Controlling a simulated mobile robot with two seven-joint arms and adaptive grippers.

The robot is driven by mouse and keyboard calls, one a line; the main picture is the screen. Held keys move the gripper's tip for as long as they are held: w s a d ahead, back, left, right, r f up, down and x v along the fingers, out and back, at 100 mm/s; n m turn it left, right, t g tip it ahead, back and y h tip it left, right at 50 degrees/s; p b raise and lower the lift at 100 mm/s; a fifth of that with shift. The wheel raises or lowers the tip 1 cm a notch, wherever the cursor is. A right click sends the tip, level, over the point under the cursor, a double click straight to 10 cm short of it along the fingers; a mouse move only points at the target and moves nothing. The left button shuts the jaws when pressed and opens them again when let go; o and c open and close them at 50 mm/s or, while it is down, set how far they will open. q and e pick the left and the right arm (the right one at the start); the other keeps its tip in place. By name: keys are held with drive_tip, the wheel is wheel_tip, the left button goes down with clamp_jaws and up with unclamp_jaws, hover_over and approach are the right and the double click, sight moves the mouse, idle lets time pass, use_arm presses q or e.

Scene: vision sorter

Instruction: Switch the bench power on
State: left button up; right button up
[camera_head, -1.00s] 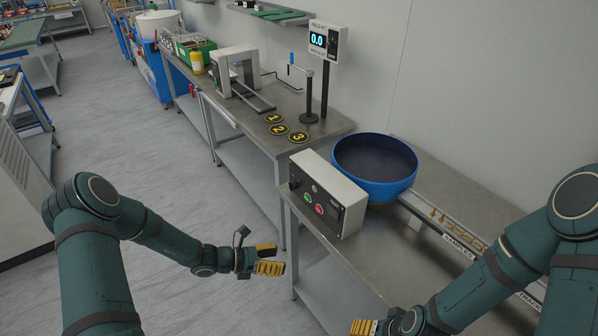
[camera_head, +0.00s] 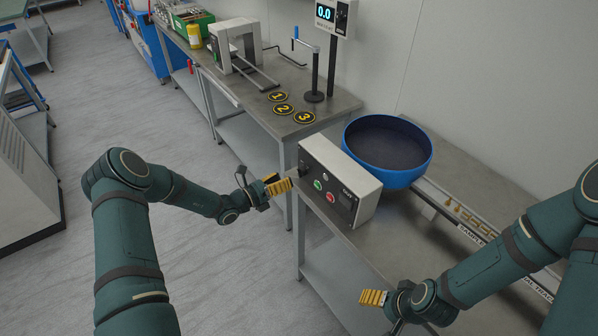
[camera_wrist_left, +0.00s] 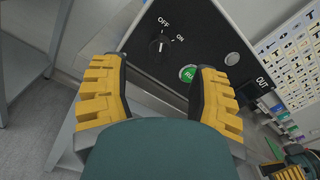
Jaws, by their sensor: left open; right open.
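The control box (camera_head: 340,172) stands on the near bench, with a black front panel. Its rotary power switch (camera_head: 305,170) is at the panel's left; the wrist view shows the black knob (camera_wrist_left: 159,44) beside the words OFF and ON. The knob's pointer direction is too small to tell surely. A green RUN button (camera_wrist_left: 188,73) sits beside the knob, and a red button (camera_head: 331,197) is further right. My left gripper (camera_head: 279,186) is open and empty, just left of the panel and apart from it. My right gripper (camera_head: 372,298) is open at the bench's front.
A blue bowl (camera_head: 428,165) stands behind the box, with a sample track (camera_head: 470,222) running right from it. Open floor lies to the left.

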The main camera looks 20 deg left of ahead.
sight(299, 170)
use_arm(q)
drive_tip(key=x, duration=0.6)
drive_tip(key=shift+w+d, duration=0.25)
drive_tip(key=shift+w, duration=0.05)
clamp_jaws()
